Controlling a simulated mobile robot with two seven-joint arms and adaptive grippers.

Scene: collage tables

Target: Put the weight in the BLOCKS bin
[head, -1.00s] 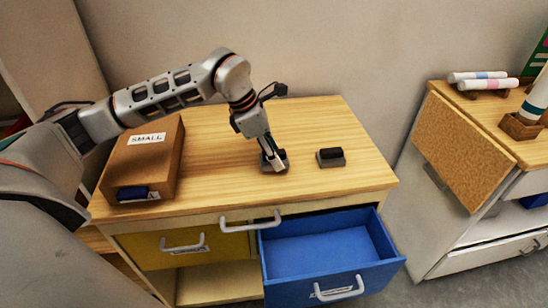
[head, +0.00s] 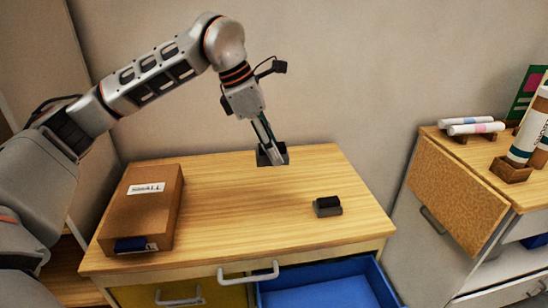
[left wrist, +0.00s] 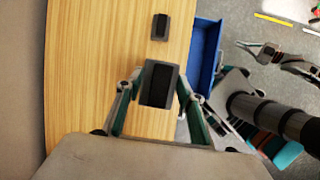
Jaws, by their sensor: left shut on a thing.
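My left gripper (head: 270,148) is shut on a dark weight (head: 277,157) with a grey base. It holds the weight above the wooden tabletop, towards its back edge in the head view. In the left wrist view the weight (left wrist: 159,84) sits between the two fingers (left wrist: 158,97). A second dark weight (head: 326,207) stands on the tabletop to the right and nearer. An open blue drawer (head: 330,292) shows below the front edge; its label is out of the head view. What looks like my right gripper (left wrist: 258,48) shows small in the left wrist view, its jaws unclear.
A brown box (head: 150,205) marked SMALL stands at the left of the tabletop (head: 230,225). A yellow drawer (head: 222,297) is below the front edge. A second table (head: 505,180) on the right bears rolled tubes and a wooden holder. The middle of the tabletop is clear.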

